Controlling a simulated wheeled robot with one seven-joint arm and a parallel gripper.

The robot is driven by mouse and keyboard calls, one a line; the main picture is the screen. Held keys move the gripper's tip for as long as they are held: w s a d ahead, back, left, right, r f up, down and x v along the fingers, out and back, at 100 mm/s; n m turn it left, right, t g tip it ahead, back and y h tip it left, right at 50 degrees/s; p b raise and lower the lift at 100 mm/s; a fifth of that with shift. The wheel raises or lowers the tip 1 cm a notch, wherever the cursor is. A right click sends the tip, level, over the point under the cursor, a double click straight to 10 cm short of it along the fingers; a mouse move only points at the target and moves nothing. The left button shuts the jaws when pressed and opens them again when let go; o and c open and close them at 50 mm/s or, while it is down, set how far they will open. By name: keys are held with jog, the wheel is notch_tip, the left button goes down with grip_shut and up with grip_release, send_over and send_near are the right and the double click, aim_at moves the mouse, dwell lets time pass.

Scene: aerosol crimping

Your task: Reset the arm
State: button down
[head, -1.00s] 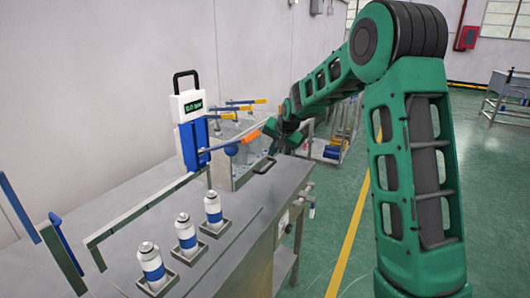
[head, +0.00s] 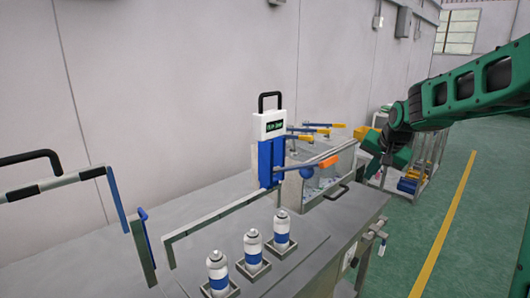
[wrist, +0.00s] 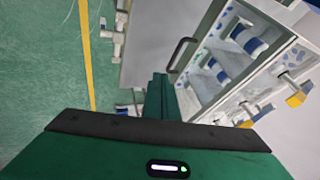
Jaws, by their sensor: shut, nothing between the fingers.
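My gripper (head: 375,168) is at the end of my green arm, in the air right of the crimping machine and beyond the bench's right edge in the head view. It also shows in the wrist view (wrist: 158,84), where its fingers are together with nothing between them. The white and blue crimping machine (head: 271,140) stands on the bench, with an orange-tipped lever (head: 328,162) reaching right. My gripper is apart from the lever. Three white cans with blue bands stand in square holders: a front one (head: 218,271), a middle one (head: 253,247) and a back one (head: 282,226).
The metal bench (head: 190,205) runs along the wall. A clear-sided box (wrist: 235,60) with blue and white items and a black handle (wrist: 183,50) lies near my gripper. A frame (head: 60,182) stands at left. Green floor with a yellow line (head: 445,225) is open at right.

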jog(key=s+d+f+g, duration=0.1)
jog(key=s+f+g, duration=0.1)
jog(key=s, duration=1.2)
jog(key=s+d+f+n+g, duration=0.1)
jog(key=s+f+g, duration=0.1)
jog(key=s, duration=1.3)
jog(key=s+d+f+n+g, duration=0.1)
jog(key=s+f+g, duration=0.1)
jog(key=s, duration=1.2)
jog(key=shift+s+f+y, duration=0.3)
jog(key=shift+s+f, duration=0.05)
jog(key=shift+f, duration=0.4)
